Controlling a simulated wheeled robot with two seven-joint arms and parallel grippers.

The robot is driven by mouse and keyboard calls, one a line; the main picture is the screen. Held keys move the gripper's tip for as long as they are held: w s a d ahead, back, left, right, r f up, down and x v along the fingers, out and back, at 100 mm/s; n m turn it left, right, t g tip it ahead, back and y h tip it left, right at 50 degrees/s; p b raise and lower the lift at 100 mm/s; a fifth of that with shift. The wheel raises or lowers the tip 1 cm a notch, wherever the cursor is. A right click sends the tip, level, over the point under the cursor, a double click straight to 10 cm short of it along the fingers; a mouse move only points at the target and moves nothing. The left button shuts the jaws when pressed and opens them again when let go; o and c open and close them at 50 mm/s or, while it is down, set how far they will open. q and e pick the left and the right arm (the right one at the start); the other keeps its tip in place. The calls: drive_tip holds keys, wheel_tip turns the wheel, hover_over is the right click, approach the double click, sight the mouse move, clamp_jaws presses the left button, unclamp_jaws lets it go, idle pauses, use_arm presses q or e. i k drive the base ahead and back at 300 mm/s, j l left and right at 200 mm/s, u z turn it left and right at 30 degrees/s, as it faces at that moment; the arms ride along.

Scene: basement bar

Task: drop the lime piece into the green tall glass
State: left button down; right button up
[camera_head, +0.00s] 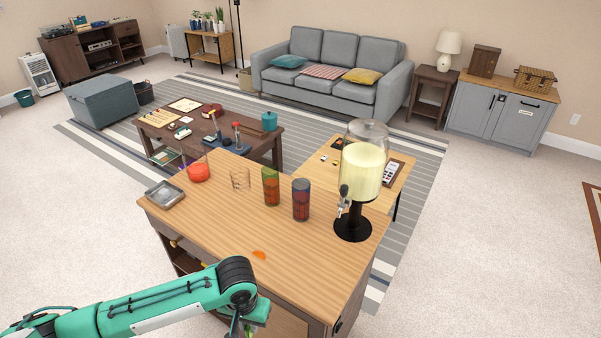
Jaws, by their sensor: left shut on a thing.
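The green tall glass (271,187) stands upright on the wooden bar top, with a reddish-brown drink in it. My left gripper (247,329) hangs at the bottom edge, in front of the bar's near side and well short of the glass. It is shut on a small green thing, the lime piece (250,333), which is mostly hidden by the gripper and cut off by the frame edge. My right gripper is not in view.
A blue-tinted glass (301,201) stands just right of the green one, a clear glass (240,179) and a red glass (198,171) to its left. An orange piece (259,254) lies near the front edge. A metal tray (165,194) and drink dispenser (362,172) flank them.

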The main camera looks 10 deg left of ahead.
sight(272, 200)
drive_tip(key=j+z, duration=0.1)
drive_tip(key=z, duration=1.4)
drive_tip(key=k+j, duration=0.1)
drive_tip(key=j, duration=0.35)
drive_tip(key=j+z, duration=0.15)
drive_tip(key=j, duration=0.3)
drive_tip(key=k+j, duration=0.15)
drive_tip(key=j, duration=0.3)
drive_tip(key=k+j+z, duration=0.15)
drive_tip(key=j, duration=0.3)
